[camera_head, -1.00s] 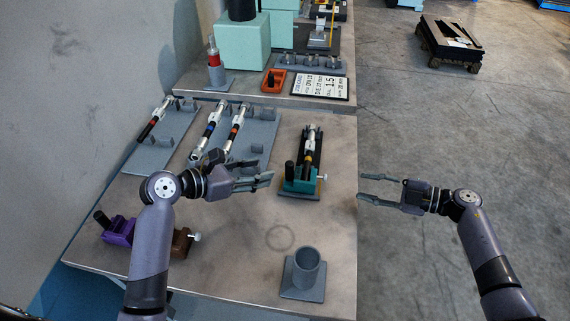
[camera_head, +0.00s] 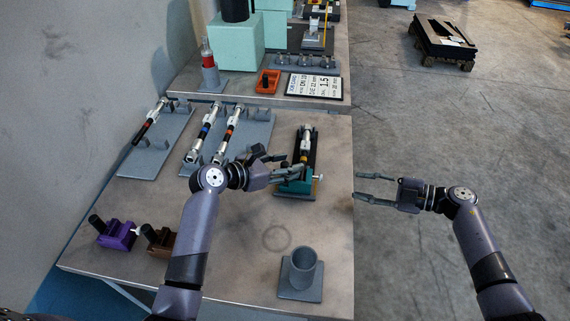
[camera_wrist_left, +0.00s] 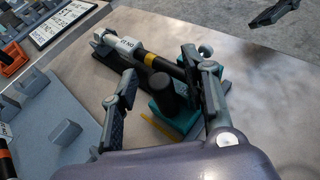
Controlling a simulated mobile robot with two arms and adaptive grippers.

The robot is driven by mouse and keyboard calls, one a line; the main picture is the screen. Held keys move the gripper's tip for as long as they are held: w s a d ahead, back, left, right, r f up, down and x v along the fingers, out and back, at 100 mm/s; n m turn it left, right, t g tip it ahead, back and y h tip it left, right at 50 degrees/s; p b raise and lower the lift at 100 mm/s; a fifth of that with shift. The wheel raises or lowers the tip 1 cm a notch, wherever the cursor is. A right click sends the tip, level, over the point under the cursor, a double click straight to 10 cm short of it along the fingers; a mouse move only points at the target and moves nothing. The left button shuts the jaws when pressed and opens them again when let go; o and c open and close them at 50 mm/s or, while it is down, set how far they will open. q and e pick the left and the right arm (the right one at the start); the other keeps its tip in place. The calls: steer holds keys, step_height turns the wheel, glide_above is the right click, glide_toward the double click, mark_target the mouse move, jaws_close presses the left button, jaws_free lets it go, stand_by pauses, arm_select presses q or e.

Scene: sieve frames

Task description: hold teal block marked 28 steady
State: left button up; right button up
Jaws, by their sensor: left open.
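The teal block (camera_head: 299,187) stands on a dark grey base at the right side of the near table, partly hidden by my left gripper. A black post rises from it and a silver-and-black tool (camera_head: 306,143) lies behind it. I cannot read a 28 on it. My left gripper (camera_head: 290,162) is open at the block. In the left wrist view the teal block (camera_wrist_left: 185,122) and its black post show between the spread fingers, with no clear contact. My right gripper (camera_head: 372,189) is open and empty beyond the table's right edge.
Several similar tools lie on grey racks (camera_head: 158,143) to the left. A purple block (camera_head: 117,235) and a brown block (camera_head: 160,241) sit at the left front. A grey cup (camera_head: 302,272) stands at the front right. The table's middle front is clear.

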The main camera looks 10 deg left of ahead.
arm_select(q)
steer(key=shift+c, duration=0.6)
jaws_close()
steer(key=c, duration=0.6)
jaws_free()
steer(key=shift+c, duration=0.2)
jaws_close()
stand_by(0.3)
arm_select(e)
jaws_close()
stand_by(0.4)
stand_by(1.1)
